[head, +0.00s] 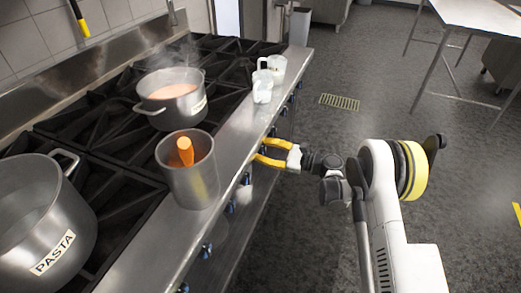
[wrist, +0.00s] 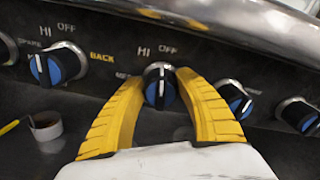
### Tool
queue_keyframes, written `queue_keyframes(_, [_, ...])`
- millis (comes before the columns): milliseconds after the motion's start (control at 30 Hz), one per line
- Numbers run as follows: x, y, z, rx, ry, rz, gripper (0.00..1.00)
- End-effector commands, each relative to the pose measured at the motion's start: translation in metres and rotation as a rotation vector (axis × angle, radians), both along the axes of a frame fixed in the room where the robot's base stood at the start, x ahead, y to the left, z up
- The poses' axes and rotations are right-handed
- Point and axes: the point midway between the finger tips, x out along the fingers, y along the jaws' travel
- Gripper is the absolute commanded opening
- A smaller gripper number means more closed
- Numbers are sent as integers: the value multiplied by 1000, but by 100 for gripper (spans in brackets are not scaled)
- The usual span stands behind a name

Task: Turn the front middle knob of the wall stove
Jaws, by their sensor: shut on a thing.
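The wall stove (head: 130,110) runs along the left in the head view, with its row of knobs on the front edge. In the wrist view, a round knob (wrist: 160,84) with a blue face and a pale pointer stands between the two yellow fingers of my gripper (wrist: 160,82). The fingertips close on its two sides. Its pointer stands near vertical, under the HI and OFF marks. In the head view my gripper (head: 265,152) reaches the stove front from the right, and the held knob is hidden there.
Other blue knobs sit left (wrist: 62,64) and right (wrist: 234,98) of the held one. A steel container (head: 188,180) stands on the front ledge above. A steaming pot (head: 170,105) and a PASTA pot (head: 45,215) are on the stove.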

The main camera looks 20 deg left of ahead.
Motion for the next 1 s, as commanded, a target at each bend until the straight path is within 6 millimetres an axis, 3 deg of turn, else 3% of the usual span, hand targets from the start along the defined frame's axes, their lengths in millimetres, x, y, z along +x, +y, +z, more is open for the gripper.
queue_keyframes(333, [1, 1, 1, 13, 145, 1, 9])
queue_keyframes(900, [1, 1, 1, 15, 173, 1, 9])
queue_keyframes(933, [1, 1, 1, 15, 173, 1, 49])
queue_keyframes(1000, [1, 1, 1, 14, 172, 0, 63])
